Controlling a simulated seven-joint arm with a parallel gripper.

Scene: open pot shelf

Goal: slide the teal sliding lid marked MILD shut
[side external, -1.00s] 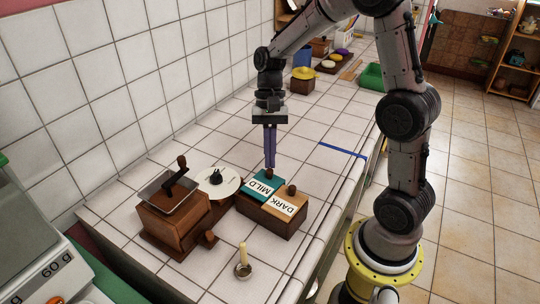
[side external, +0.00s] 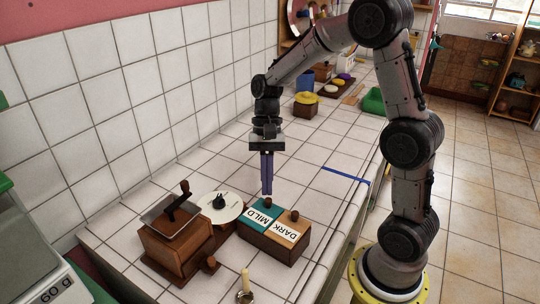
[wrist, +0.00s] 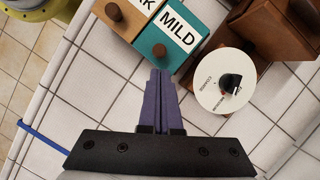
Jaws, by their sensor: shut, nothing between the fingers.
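The teal lid marked MILD (side external: 258,210) lies on a wooden box (side external: 270,243), beside the tan lid marked DARK (side external: 292,225). The teal lid also shows in the wrist view (wrist: 184,18), with a round brown knob (wrist: 159,51) near its end closest to my gripper. I cannot make out an open gap at this lid. My gripper (side external: 266,194) points down, its purple fingers shut and empty, just behind the knob in the side view. In the wrist view the fingertips (wrist: 159,73) are close to the knob; I cannot tell whether they touch it.
A candle in a holder (side external: 245,283) stands in front. A blue strip (side external: 345,176) lies at the right.

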